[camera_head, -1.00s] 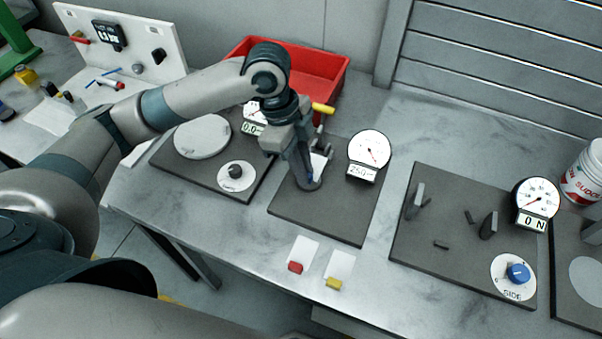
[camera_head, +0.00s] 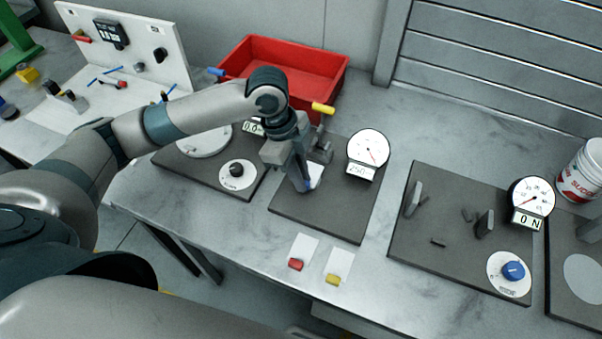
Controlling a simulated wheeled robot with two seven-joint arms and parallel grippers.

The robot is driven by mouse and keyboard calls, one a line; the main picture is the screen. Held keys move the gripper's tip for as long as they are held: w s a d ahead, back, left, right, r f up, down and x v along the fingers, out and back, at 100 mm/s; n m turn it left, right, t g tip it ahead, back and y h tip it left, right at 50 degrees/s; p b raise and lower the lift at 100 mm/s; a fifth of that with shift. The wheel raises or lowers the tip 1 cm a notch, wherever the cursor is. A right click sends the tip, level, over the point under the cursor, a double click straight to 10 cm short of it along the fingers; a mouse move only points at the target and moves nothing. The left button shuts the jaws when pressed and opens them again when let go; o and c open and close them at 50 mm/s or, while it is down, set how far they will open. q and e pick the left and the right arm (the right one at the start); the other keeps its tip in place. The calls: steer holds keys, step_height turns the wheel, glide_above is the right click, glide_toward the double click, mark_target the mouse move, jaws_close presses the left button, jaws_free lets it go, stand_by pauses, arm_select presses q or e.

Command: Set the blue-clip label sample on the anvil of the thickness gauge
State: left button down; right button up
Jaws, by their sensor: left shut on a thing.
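My left gripper (camera_head: 304,183) points down over the middle dark base plate. It is shut on the blue-clip label sample (camera_head: 315,174), whose white label shows just right of the fingers, with a bit of blue at the fingertips. The thickness gauge has a round white dial (camera_head: 368,148) with a display below it and a yellow-handled lever (camera_head: 322,108). Its small grey post stands just behind the sample. The anvil is mostly hidden by the gripper, and I cannot tell whether the sample touches it. My right gripper is not in view.
A red-clip sample (camera_head: 296,264) and a yellow-clip sample (camera_head: 333,279) lie at the table's front edge. A red bin (camera_head: 335,80) stands behind. A force tester plate (camera_head: 420,255) is to the right, and a plate with a knob (camera_head: 236,170) to the left.

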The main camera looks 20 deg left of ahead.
arm_select(q)
steer(key=c, duration=1.8)
jaws_free()
steer(key=shift+f, duration=0.1)
steer(key=b+v, duration=0.3)
steer(key=v, duration=0.9)
